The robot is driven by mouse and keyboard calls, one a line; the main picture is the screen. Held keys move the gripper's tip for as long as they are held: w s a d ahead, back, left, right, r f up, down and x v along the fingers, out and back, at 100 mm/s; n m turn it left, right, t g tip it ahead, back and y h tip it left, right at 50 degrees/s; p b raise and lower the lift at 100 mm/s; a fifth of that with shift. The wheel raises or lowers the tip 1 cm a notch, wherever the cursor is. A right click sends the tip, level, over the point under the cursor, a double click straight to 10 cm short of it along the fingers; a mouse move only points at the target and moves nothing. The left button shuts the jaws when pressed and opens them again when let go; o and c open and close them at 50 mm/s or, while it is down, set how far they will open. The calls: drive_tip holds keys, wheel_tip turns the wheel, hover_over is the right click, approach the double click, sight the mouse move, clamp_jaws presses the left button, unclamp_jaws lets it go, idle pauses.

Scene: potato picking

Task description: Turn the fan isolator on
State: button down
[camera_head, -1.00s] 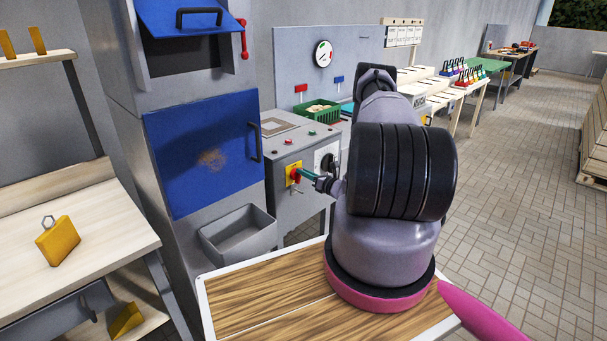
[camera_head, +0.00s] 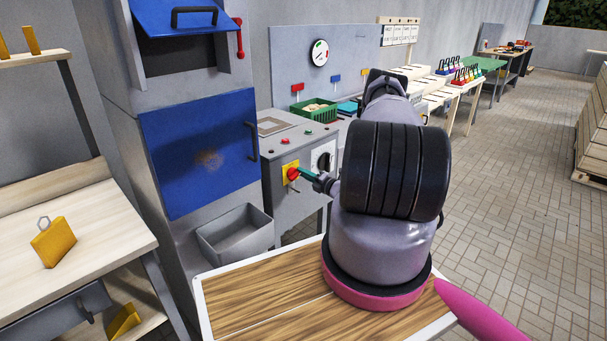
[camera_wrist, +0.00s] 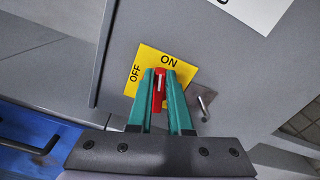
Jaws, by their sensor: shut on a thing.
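The fan isolator is a red knob (camera_wrist: 159,88) on a yellow plate (camera_wrist: 148,62) marked OFF and ON, on a grey panel. It also shows in the head view as a red knob (camera_head: 293,174) on a yellow plate (camera_head: 286,167) on the grey cabinet's front. In the wrist view the knob's white line points towards ON. My gripper (camera_wrist: 160,84) has its teal fingers on either side of the knob, shut on it. In the head view my gripper (camera_head: 306,175) reaches the knob from the right. The fingers partly hide the plate.
A small grey bracket with a pin (camera_wrist: 203,102) sits beside the plate. A grey bin (camera_head: 235,235) hangs below a blue door (camera_head: 203,150) at left. Open tiled floor (camera_head: 500,200) lies right.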

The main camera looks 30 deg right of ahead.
drive_tip(key=shift+f+m, duration=0.25)
drive_tip(key=shift+m, duration=0.65)
drive_tip(key=shift+f+m, duration=0.2)
drive_tip(key=shift+m, duration=0.7)
drive_tip(key=c, duration=0.8)
unclamp_jaws()
drive_tip(key=shift+c, duration=0.2)
drive_tip(key=v, duration=1.1)
drive_tip(key=shift+w+r, duration=0.1)
